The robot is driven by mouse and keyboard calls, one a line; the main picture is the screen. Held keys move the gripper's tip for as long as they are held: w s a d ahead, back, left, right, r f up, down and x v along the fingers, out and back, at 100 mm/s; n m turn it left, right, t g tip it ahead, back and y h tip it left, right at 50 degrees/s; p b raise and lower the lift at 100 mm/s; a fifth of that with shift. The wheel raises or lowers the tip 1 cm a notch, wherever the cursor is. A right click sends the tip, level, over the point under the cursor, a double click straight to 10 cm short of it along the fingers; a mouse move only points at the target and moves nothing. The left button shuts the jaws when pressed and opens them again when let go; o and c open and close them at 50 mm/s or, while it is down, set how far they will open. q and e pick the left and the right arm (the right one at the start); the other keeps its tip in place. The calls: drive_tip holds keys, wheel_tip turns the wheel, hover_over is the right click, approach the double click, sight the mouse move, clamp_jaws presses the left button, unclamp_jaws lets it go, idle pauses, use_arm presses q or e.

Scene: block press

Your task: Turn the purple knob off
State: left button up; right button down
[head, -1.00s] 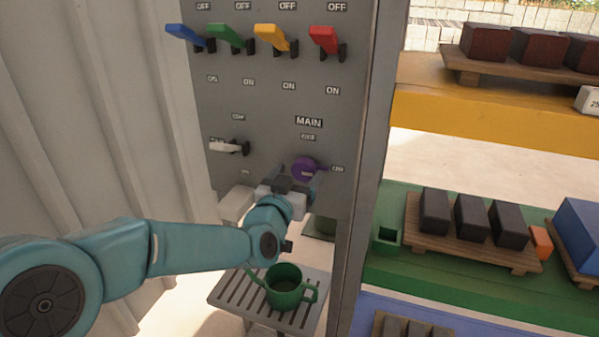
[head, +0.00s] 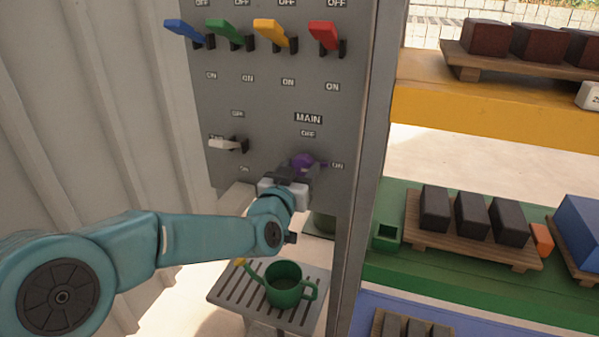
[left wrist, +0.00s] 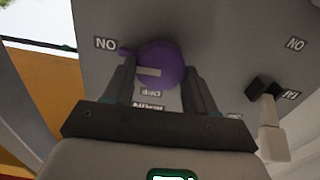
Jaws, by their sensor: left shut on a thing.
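The purple knob (head: 303,161) sits on the grey panel below the MAIN label. Its small pointer sticks out to the right, toward the ON label (head: 337,165); the OFF label (head: 308,134) is above it. My left gripper (head: 298,174) is at the knob from below and hides its lower part. In the left wrist view, which is upside down, the knob (left wrist: 162,60) lies between the two dark fingers of the gripper (left wrist: 158,75), which are shut on it. My right gripper is in neither view.
Blue, green, yellow and red levers (head: 324,37) line the panel top. A white lever (head: 228,144) is left of the knob. A green watering can (head: 284,286) stands on a slatted stand below. Shelves with dark blocks (head: 471,217) are at the right.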

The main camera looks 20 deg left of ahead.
use_arm(q)
drive_tip(key=n+b, duration=0.2)
drive_tip(key=b, duration=0.1)
drive_tip(key=n+b, duration=0.3)
drive_tip(key=shift+a+f+n, duration=0.15)
drive_tip(key=shift+f+n, duration=0.05)
drive_tip(key=shift+n, duration=0.1)
drive_tip(key=n+b, duration=0.3)
drive_tip(key=shift+a+n, duration=0.1)
drive_tip(key=shift+n, duration=0.2)
drive_tip(key=n+b, duration=0.2)
drive_tip(key=n, duration=0.1)
drive_tip(key=shift+n+b, duration=1.45)
drive_tip(key=shift+n, duration=1.15)
drive_tip(key=o, duration=1)
drive_tip(key=shift+s, duration=0.1)
